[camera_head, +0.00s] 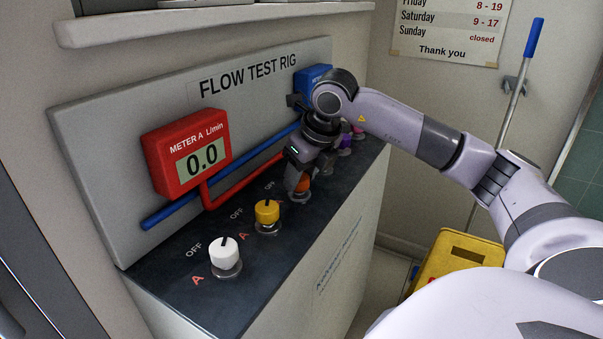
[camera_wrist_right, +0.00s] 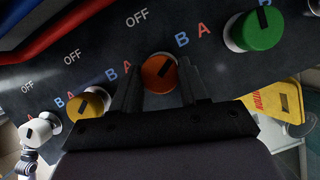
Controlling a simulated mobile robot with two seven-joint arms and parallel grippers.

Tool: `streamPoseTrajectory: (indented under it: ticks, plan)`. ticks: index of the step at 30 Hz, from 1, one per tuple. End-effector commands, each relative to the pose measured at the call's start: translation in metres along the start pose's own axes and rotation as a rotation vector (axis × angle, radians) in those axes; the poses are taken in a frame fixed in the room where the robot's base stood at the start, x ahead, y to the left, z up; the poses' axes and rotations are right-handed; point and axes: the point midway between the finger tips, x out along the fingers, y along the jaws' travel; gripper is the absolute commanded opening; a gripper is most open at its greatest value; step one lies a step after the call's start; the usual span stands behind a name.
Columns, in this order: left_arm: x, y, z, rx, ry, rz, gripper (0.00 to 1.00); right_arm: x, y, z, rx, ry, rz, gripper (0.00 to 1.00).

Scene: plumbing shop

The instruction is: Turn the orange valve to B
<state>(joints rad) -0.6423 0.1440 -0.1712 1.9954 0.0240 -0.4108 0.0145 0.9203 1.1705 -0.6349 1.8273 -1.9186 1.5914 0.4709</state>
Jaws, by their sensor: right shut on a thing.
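The orange valve (camera_head: 302,184) sits on the dark top of the flow test rig, mostly covered by my right gripper (camera_head: 298,172) in the head view. In the right wrist view the orange knob (camera_wrist_right: 157,70) lies between the two fingers of my right gripper (camera_wrist_right: 160,86), which is shut on it. The knob's dark pointer mark slants to the upper right, toward the side of its blue B (camera_wrist_right: 182,39). Its red A (camera_wrist_right: 127,67) is on the left and OFF (camera_wrist_right: 137,18) is above. My left gripper is not in the head view.
A yellow valve (camera_head: 267,212) and a white valve (camera_head: 225,254) stand nearer. A green valve (camera_wrist_right: 260,29) is on the other side. Red meter A (camera_head: 187,152) reads 0.0. A blue meter (camera_head: 312,77) is partly hidden behind my right arm. Blue and red pipes run along the panel.

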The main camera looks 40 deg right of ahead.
Motion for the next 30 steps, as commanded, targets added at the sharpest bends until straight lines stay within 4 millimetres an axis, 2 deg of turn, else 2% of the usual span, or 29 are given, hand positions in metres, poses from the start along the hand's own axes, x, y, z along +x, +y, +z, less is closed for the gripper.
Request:
streamPoseTrajectory:
  ticks: [7, 8, 9, 10, 20, 30]
  plan:
    - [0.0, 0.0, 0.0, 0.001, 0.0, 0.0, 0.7, -0.001, -0.001, 0.001, 0.003, -0.006, -0.001, 0.14]
    - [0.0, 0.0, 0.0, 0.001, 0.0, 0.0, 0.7, -0.001, -0.001, 0.001, 0.003, -0.006, -0.001, 0.54]
    - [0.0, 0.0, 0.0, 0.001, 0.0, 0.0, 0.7, -0.001, -0.001, 0.001, 0.002, -0.005, -0.001, 0.67]
    - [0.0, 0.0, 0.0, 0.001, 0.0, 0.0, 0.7, -0.001, -0.001, 0.001, 0.002, -0.005, -0.001, 0.69]
    - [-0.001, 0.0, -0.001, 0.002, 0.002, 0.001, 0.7, -0.004, 0.0, 0.001, 0.0, -0.003, 0.0, 0.69]
    - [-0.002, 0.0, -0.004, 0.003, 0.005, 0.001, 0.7, -0.056, 0.0, 0.001, 0.0, -0.006, -0.001, 0.69]
